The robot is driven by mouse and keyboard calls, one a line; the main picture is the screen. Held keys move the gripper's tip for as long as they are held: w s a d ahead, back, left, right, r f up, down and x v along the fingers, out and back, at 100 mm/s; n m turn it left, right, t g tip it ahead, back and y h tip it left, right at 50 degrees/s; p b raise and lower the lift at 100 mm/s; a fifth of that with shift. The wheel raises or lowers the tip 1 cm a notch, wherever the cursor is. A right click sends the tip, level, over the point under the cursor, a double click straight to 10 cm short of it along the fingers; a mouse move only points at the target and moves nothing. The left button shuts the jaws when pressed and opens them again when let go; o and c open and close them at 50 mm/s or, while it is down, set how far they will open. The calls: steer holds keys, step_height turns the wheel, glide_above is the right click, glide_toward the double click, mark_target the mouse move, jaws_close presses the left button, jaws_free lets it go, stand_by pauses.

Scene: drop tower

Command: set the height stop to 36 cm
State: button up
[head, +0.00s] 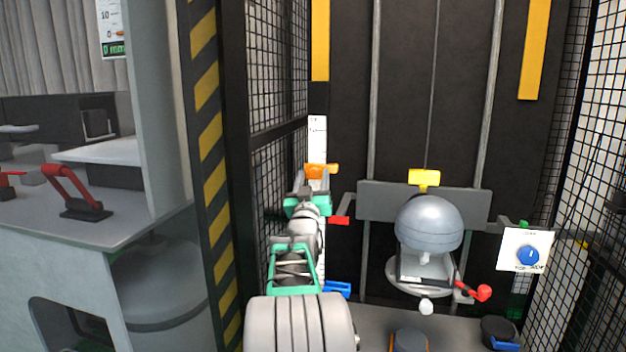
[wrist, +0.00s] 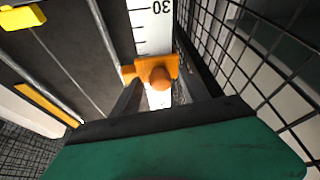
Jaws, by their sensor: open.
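The height stop is an orange slider (head: 321,170) with a round knob, on a white vertical scale (head: 317,133) at the left of the tower. In the wrist view the orange stop (wrist: 157,74) sits on the scale (wrist: 153,38), with the printed 30 near the top edge. The exact reading at the stop is too hard to tell. My gripper (head: 317,184) is just below and in front of the stop in the head view. In the wrist view my gripper (wrist: 160,92) is open, its dark fingers on either side of the knob. Whether they touch it is unclear.
A grey dome (head: 429,223) hangs on the carriage right of my arm, with a yellow block (head: 424,178) above and a red-knobbed lever (head: 483,292) below. A panel with a blue dial (head: 528,256) is at right. Mesh walls (head: 276,90) stand close by the scale.

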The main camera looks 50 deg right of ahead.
steer(key=shift+f, duration=0.1)
steer(key=v, duration=0.7)
steer(key=shift+s+a+b, duration=0.25)
steer(key=shift+a+b, duration=0.05)
steer(key=shift+b, duration=0.05)
steer(key=shift+f, duration=0.1)
